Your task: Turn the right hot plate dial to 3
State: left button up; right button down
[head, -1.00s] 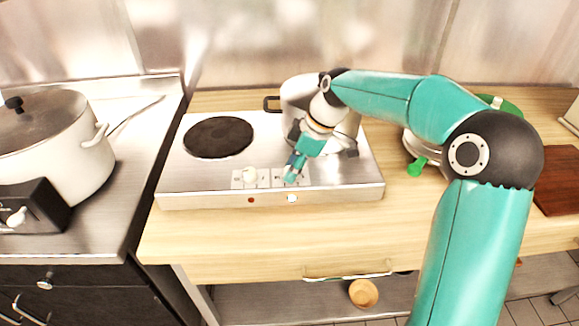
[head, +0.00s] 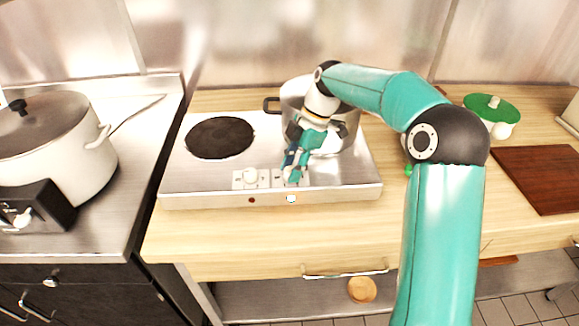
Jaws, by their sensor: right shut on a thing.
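The hot plate (head: 180,182) is a steel double unit on the wooden counter, with a bare dark burner (head: 220,138) on its left. A white left dial (head: 250,175) stands on its top near the front. My right gripper (head: 292,178) points down at the right dial's place and is shut on the right dial. The gripper hides most of that dial, so its setting cannot be read. A steel pot (head: 297,92) stands on the right side of the hot plate, partly behind my right arm. My left gripper is out of view.
A large lidded pot (head: 70,150) and a black control box (head: 38,205) are at the left. A green-lidded item (head: 492,108) and a brown board (head: 540,178) lie at the right. The counter front (head: 230,235) is clear.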

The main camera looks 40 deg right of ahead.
jog(key=shift+w, duration=0.15)
jog(key=c, duration=0.8)
grip_release()
jog(key=shift+w, duration=0.1)
jog(key=v, duration=1.1)
jog(key=shift+r, duration=0.4)
jog(key=shift+o, duration=0.2)
jog(key=shift+d, duration=0.1)
